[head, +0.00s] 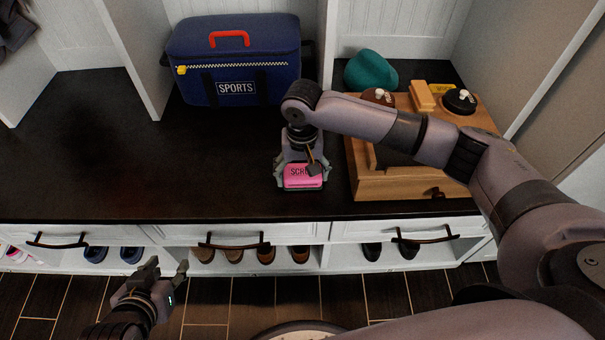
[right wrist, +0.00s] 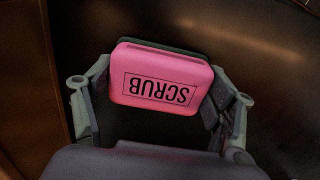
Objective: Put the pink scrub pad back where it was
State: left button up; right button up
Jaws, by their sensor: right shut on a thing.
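The pink scrub pad (head: 303,182), with a dark underside and the word SCRUB on it, is between the fingers of my right gripper (head: 302,178) in the head view. It is over the dark bench top, left of the wooden box. I cannot tell whether the pad touches the bench. In the right wrist view the pad (right wrist: 160,80) fills the space between the two fingers of my right gripper (right wrist: 160,108), its lettering upside down. My left gripper (head: 168,268) is open and empty, low in front of the drawers.
A wooden box (head: 395,188) with dark round items and a yellow item on top stands right of the pad. A teal item (head: 370,70) is behind it. A blue SPORTS bag (head: 235,60) stands at the back. The bench top (head: 80,150) is clear at left. Shoes are below.

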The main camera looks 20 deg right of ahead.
pick_arm(q)
jog(key=shift+s+a, duration=0.1)
jog(key=shift+s, duration=0.1)
pick_arm(e)
jog(key=o, duration=1.1)
jog(key=shift+f, duration=0.1)
pick_arm(q)
jog(key=shift+s+a+f+g, duration=0.1)
jog(key=shift+s+f+g, duration=0.2)
